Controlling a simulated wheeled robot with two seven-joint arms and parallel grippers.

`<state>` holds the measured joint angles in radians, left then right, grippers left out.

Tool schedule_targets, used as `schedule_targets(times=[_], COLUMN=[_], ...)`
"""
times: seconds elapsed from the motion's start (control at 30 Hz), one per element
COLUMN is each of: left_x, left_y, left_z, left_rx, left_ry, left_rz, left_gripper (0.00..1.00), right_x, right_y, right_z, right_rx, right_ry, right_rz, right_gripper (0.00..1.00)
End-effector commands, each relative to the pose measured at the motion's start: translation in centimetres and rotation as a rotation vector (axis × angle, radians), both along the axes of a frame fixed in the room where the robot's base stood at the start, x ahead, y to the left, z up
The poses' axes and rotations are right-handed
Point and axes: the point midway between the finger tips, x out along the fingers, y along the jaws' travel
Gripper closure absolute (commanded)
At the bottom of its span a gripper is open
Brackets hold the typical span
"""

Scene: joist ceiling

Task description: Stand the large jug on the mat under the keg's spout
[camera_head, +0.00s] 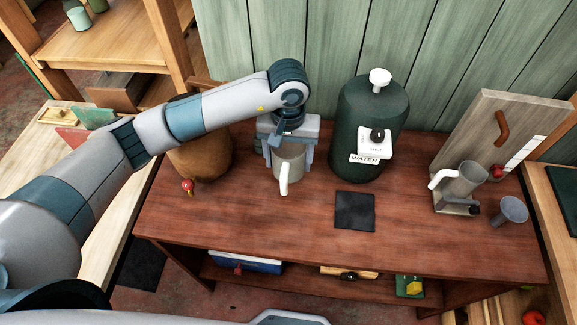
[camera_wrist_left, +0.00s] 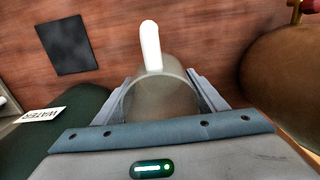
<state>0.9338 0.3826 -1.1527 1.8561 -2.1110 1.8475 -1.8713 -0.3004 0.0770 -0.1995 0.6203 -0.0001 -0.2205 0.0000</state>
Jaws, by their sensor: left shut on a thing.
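My left gripper (camera_head: 288,158) is shut on a grey see-through jug (camera_head: 289,166) with a white handle pointing to the front. In the left wrist view the jug (camera_wrist_left: 160,98) sits between the two fingers, its handle toward the top. I cannot tell whether its base touches the table. A dark square mat (camera_head: 355,211) lies bare on the table, to the right and front of the jug; it also shows in the left wrist view (camera_wrist_left: 68,45). Behind the mat stands a dark green keg (camera_head: 366,105) labelled WATER, with a black-and-white spout (camera_head: 377,138). My right gripper is not in view.
A brown round keg (camera_head: 200,150) with a red-topped tap (camera_head: 187,187) stands left of the jug. A second white-handled jug (camera_head: 465,179) stands at the right by a wooden board (camera_head: 490,135), near a grey funnel-like cup (camera_head: 513,210). The table's front strip is clear.

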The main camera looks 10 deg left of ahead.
Motion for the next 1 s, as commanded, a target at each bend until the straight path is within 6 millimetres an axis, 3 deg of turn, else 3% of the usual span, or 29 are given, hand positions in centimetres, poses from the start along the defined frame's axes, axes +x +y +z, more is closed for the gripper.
schedule_targets(times=[0.4,0.87,0.9,0.97,1.0], left_x=[-0.1,0.0,0.0,0.0,0.0], left_y=[0.0,0.0,0.0,0.0,0.0], left_z=[-3.9,-4.3,-4.2,-4.2,-4.2], left_rx=[0.000,0.000,0.001,0.001,0.001], left_ry=[0.001,-0.001,0.000,0.000,0.000], left_rz=[0.000,-0.001,0.000,0.000,0.000], left_gripper=[0.79,0.79,0.28,0.16,0.16], right_x=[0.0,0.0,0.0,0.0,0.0], right_y=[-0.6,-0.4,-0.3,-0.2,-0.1], right_z=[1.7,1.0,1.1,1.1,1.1], right_rx=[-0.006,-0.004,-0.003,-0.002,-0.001], right_ry=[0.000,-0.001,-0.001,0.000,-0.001], right_rz=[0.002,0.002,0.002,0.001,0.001], right_gripper=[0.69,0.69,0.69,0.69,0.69])
